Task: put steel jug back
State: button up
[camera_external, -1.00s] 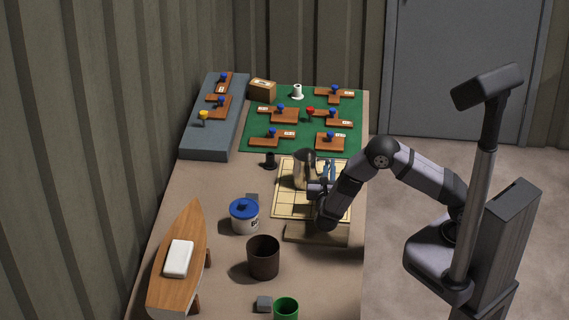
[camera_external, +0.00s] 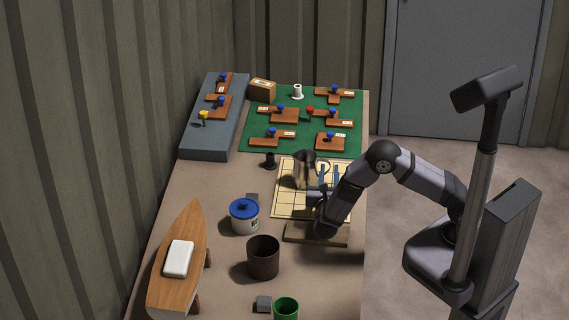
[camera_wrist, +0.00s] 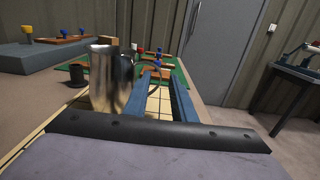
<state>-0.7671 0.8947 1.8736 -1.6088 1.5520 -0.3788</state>
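The steel jug (camera_external: 302,170) stands upright on the tan gridded board (camera_external: 285,206), near its far left part. In the wrist view the shiny jug (camera_wrist: 110,80) is large, just left of my left-hand finger, which overlaps its right edge. My gripper (camera_external: 329,167) is low over the board, right of the jug. In the wrist view the two blue fingers of my gripper (camera_wrist: 160,76) are spread apart. A thin dark curve shows between them, perhaps the jug's handle; I cannot tell whether a finger touches it.
A green mat (camera_external: 300,121) with wooden pieces and coloured knobs lies beyond the board. A small black cup (camera_external: 270,160) stands left of the jug. A blue-lidded pot (camera_external: 245,217), a dark brown pot (camera_external: 263,258) and a green cup (camera_external: 286,308) stand nearer. A boat hull (camera_external: 192,225) is at left.

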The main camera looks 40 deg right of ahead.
jog(key=b+v, duration=0.1)
jog(key=v, duration=0.8)
jog(key=d+m+g, duration=0.1)
jog(key=d, duration=0.1)
jog(key=s+d+m+g, duration=0.1)
jog(key=d+g, duration=0.1)
jog(key=d, duration=0.1)
jog(key=d+m+g, duration=0.1)
jog(key=d, duration=0.2)
jog(key=shift+s+f+m+g+h, duration=0.25)
jog(key=shift+f+m+g+h, duration=0.05)
jog(key=shift+f+m+h, duration=0.1)
jog(key=s+d+f+m+g+y, duration=0.1)
jog(key=s+d+f+m+g, duration=0.1)
jog(key=s+d+m+g, duration=0.5)
jog(key=s+d+f+m+g+y, duration=0.1)
jog(key=s+f+m+y, duration=0.2)
jog(key=s+m+y, duration=0.6)
jog(key=m+y, duration=0.3)
jog(key=m, duration=0.4)
jog(key=shift+s+d+m, duration=0.25)
jog(key=shift+s+m, duration=0.05)
jog(key=shift+s, duration=0.05)
notch_tip(320, 180, up, 11)
jog(key=p, duration=1.1)
jog(key=shift+r, duration=0.2)
